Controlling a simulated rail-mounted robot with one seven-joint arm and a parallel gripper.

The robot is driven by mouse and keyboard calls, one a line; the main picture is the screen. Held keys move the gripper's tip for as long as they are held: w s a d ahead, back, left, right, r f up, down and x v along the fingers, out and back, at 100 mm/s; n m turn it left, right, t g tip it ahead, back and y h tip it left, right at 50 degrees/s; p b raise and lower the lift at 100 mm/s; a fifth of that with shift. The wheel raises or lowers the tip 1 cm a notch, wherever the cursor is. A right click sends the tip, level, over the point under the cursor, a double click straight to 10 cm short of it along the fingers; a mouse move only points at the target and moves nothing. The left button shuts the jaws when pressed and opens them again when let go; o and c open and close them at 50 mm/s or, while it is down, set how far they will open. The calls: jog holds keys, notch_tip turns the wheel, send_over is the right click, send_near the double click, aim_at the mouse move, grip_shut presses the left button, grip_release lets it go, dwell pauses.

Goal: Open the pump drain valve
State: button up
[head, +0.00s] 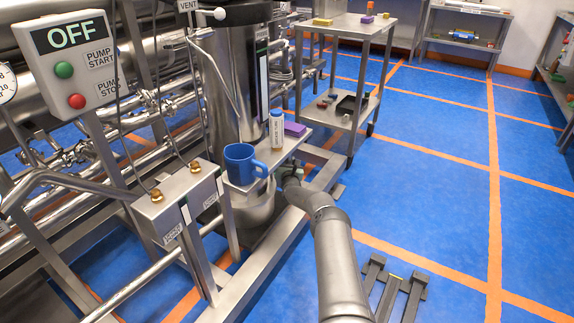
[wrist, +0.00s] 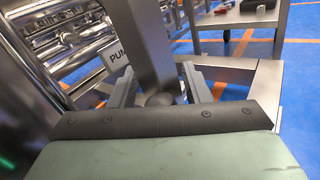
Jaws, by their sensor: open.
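My gripper (wrist: 158,72) shows in the wrist view with its two grey fingers apart. A broad grey metal bar (wrist: 147,38) comes down between the fingers, and a dark rounded end (wrist: 159,99) sits at its foot near the palm. I cannot tell whether this is the drain valve's handle or whether the fingers touch it. A white label reading "PUM" (wrist: 119,54) is partly hidden just left of the bar. In the head view my arm reaches under the small shelf by the steel vessel (head: 228,85); my gripper and any drain valve are hidden there.
A blue mug (head: 240,160), a bottle (head: 276,130) and a purple block (head: 294,129) stand on the small shelf above my arm. The pump box (head: 72,62) reads OFF. A steel frame beam (head: 258,270) runs below. The blue floor to the right is mostly clear.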

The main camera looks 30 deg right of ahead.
jog(key=shift+s+a+r+p, duration=0.1)
jog(key=shift+s+r+p, duration=0.05)
jog(key=shift+s+p, duration=0.4)
jog(key=p+v, duration=0.7)
jog(key=v, duration=0.9)
jog(key=shift+s+a, duration=0.1)
